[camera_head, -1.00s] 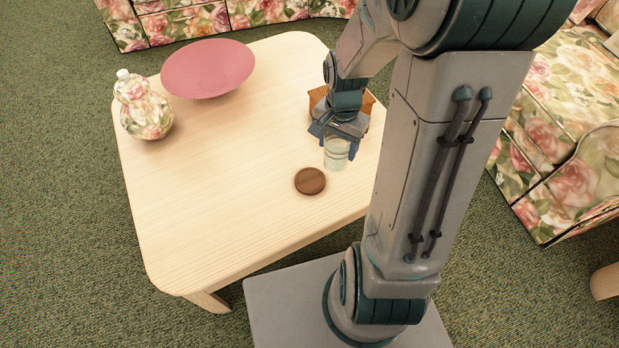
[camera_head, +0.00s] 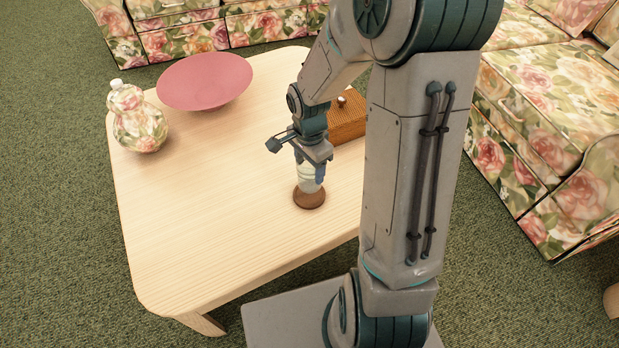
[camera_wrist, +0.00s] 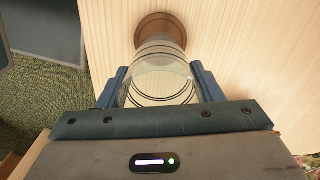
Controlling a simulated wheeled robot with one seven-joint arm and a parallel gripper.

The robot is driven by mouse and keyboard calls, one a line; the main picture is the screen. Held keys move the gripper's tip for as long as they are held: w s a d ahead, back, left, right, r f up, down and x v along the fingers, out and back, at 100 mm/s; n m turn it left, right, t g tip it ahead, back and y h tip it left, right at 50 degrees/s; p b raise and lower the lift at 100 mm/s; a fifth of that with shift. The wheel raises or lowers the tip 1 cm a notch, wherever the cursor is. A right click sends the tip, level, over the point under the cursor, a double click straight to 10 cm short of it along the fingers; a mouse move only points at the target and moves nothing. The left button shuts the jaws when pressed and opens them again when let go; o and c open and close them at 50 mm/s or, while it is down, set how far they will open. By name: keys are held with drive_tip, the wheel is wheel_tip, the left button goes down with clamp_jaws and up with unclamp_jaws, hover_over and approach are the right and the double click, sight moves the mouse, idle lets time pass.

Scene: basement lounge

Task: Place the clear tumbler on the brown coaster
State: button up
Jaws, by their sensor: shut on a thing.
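The clear tumbler (camera_head: 307,178) is held upright between the fingers of my gripper (camera_head: 308,170), which is shut on it. In the wrist view the tumbler (camera_wrist: 160,75) shows dark rings around its glass, with my gripper's fingers (camera_wrist: 160,92) on both sides. The round brown coaster (camera_head: 309,197) lies on the table. In the head view the tumbler's lower end overlaps the coaster's far part. In the wrist view the coaster (camera_wrist: 160,24) shows just beyond the tumbler's far end, partly hidden by it. I cannot tell whether they touch.
The pale wooden table (camera_head: 200,240) is clear at its front and left. A pink bowl (camera_head: 205,82) and a floral bottle (camera_head: 138,120) stand at the back left. A woven brown box (camera_head: 346,122) stands close behind my gripper. Floral sofas (camera_head: 545,120) are at the right and back.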

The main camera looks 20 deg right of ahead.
sight(309, 176)
drive_tip(key=shift+f+b, duration=0.95)
drive_tip(key=shift+f, duration=1.05)
drive_tip(key=shift+f, duration=0.15)
drive_tip(key=o, duration=1.1)
